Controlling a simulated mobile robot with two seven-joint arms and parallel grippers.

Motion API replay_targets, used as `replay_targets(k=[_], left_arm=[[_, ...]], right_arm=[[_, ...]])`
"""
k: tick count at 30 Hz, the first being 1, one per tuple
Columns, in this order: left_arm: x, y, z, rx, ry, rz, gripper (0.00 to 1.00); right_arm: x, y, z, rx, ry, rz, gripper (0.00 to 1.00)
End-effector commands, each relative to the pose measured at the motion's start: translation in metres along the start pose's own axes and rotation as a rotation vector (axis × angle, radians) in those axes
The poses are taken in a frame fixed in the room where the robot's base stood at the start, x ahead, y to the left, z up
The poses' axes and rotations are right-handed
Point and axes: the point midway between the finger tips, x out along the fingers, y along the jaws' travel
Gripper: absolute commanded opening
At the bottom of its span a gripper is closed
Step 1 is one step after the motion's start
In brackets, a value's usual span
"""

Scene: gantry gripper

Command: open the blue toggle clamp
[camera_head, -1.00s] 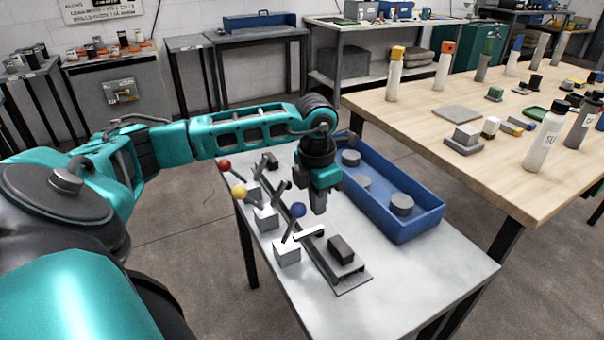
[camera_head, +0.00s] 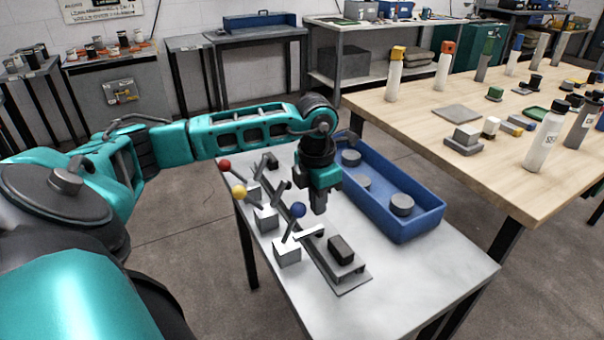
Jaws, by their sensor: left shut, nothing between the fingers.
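The blue toggle clamp has a blue ball knob (camera_head: 298,210) on a dark lever that leans up from a white block (camera_head: 287,253). Its pale arm (camera_head: 309,231) reaches right over the dark fixture strip (camera_head: 322,262). My left gripper (camera_head: 319,207) is shut and empty. It points down, to the right of the blue knob in the picture and apart from it. The red knob (camera_head: 225,165) and yellow knob (camera_head: 239,192) belong to two other clamps farther back. My right gripper is not in view.
A blue tray (camera_head: 418,231) with several grey round pieces lies to the right on the small white table (camera_head: 440,287). A dark block (camera_head: 341,247) sits at the strip's near end. A wooden table (camera_head: 480,181) with bottles stands at right. The white table's front is clear.

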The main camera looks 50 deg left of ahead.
Motion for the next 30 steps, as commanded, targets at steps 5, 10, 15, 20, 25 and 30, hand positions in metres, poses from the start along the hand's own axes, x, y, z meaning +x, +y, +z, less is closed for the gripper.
replay_targets(k=[5, 10, 15, 20, 25, 30], left_arm=[[0.0, 0.0, 0.0, 0.0, 0.0, 0.0, 0.0], [0.0, 0.0, 0.0, 0.0, 0.0, 0.0, 0.0], [0.0, 0.0, 0.0, 0.0, 0.0, 0.0, 0.0], [0.001, 0.001, -0.008, -0.001, 0.002, 0.001, 0.0], [0.001, 0.001, -0.02, -0.001, 0.002, 0.001, 0.0], [0.001, 0.001, -0.032, -0.001, 0.004, 0.001, 0.0]], right_arm=[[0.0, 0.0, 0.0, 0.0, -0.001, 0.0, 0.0], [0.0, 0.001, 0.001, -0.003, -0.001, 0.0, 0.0], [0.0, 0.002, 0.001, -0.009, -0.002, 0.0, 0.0], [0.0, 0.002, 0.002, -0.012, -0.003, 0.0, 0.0], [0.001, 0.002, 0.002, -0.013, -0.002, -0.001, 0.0], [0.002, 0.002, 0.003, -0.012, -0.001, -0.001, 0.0]])
